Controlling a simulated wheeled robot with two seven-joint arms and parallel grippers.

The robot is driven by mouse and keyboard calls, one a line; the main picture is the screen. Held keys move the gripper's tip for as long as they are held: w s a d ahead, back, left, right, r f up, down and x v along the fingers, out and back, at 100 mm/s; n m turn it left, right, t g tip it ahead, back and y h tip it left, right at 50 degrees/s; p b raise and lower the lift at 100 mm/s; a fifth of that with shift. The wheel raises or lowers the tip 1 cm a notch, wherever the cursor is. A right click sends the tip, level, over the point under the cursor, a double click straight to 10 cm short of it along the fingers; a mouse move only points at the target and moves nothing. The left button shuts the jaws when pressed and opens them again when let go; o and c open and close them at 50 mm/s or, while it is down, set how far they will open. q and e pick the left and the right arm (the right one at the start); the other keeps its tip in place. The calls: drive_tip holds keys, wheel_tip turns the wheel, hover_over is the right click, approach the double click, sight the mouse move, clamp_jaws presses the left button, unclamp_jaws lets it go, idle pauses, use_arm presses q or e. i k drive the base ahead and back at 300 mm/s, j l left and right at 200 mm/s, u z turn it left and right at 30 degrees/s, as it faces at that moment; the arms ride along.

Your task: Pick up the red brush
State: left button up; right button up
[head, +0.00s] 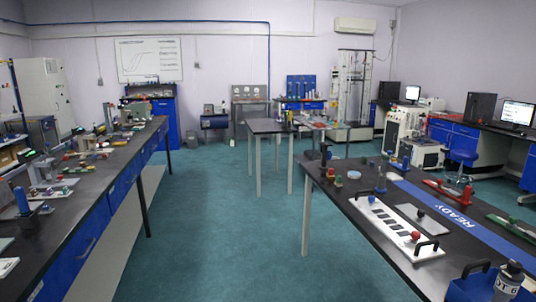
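I cannot pick out a red brush for certain. A long red item (447,191) lies on the right table, beside a blue strip marked READY; it is too small to tell if it is a brush. Small red pieces (103,154) also lie among the clutter on the left bench, too small to identify. Neither of my grippers shows in the head view.
The dark right table (345,215) holds a white tray (385,222) with black handles and a blue carrier (478,290). The long left bench (95,188) is cluttered. A smaller table (265,126) stands ahead. Open green floor (215,220) lies between.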

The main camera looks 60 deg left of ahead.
sight(331, 175)
drive_tip(key=u, duration=1.55)
